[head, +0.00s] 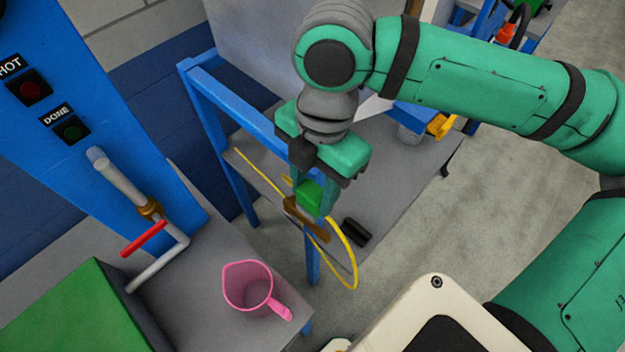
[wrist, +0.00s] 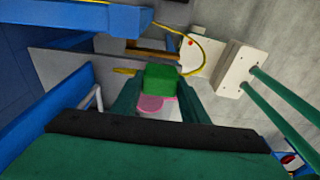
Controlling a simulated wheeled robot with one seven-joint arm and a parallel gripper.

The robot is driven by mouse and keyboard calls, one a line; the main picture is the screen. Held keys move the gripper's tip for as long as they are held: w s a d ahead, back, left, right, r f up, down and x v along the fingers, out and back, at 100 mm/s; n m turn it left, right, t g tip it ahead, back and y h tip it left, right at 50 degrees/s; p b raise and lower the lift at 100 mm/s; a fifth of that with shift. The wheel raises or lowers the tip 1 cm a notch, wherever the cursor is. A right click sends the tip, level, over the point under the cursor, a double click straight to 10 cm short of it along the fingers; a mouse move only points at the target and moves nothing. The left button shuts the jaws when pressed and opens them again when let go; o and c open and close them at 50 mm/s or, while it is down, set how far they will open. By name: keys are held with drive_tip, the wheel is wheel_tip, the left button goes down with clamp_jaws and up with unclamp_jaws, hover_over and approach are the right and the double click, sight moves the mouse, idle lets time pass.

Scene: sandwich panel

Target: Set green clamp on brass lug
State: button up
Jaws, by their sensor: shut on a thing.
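My gripper (head: 311,190) is shut on the green clamp (head: 310,198), a small green block. In the wrist view the clamp (wrist: 160,80) sits between the two fingers. A brown, brass-like bar (head: 306,220) shows just below the clamp in the head view. I cannot tell whether it is the brass lug or part of the clamp, nor whether they touch. A yellow cable (head: 352,255) loops beside the clamp; its join to it is hidden.
A pink jug (head: 247,285) stands on a grey bench at the lower left, near a pipe with a red handle (head: 144,239). A blue frame (head: 237,100) stands close left of my gripper. A black block (head: 357,232) lies on the grey surface to the right.

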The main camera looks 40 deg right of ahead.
sight(313, 211)
drive_tip(key=shift+f, duration=3.8)
drive_tip(key=shift+f, duration=0.55)
drive_tip(key=o, duration=1.2)
drive_tip(key=r, duration=0.3)
drive_tip(key=d+r, duration=0.1)
drive_tip(key=r, duration=0.6)
drive_tip(key=shift+d+r, duration=0.15)
drive_tip(key=shift+r, duration=0.2)
